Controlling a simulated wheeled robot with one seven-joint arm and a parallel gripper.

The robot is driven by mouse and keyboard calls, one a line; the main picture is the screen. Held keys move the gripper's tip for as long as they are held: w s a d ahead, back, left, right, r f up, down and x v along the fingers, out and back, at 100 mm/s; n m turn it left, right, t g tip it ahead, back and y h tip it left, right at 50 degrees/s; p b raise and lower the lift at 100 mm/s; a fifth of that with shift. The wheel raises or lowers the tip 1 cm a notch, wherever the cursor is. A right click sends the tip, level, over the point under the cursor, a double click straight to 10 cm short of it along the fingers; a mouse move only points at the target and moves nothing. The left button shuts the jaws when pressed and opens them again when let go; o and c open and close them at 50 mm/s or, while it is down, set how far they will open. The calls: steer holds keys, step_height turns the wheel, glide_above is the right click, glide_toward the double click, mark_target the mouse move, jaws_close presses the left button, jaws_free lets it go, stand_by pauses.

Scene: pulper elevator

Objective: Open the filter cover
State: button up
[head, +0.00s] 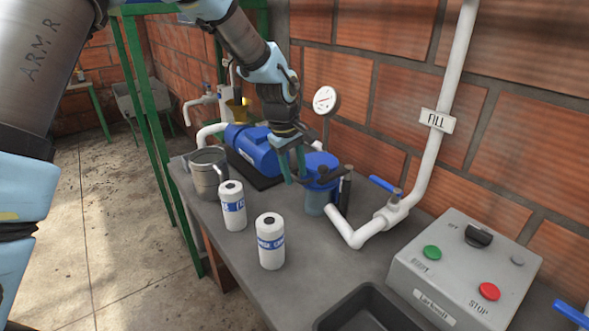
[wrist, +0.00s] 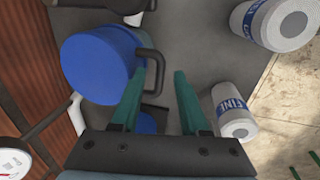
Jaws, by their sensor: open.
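The filter cover (head: 322,160) is a round blue lid on a bluish filter bowl (head: 313,202) on the counter. It looks seated. In the wrist view the blue cover (wrist: 95,65) fills the upper left, with a black handle (wrist: 150,55) on its right side. My gripper (head: 295,178) is open, its teal fingers pointing down just left of the cover. In the wrist view my gripper (wrist: 168,70) has its left fingertip close to the handle; whether they touch I cannot tell. Nothing is visibly held between the fingers.
Two white cartridges (head: 232,207) (head: 270,243) stand in front of the filter. A metal pot (head: 208,175) and blue pump (head: 252,147) are to its left. A white pipe (head: 345,232) with a blue-handled valve and a control box (head: 465,270) lie right. A black tray (head: 335,318) sits in front.

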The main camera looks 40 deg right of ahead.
jaws_close()
stand_by(0.3)
stand_by(1.1)
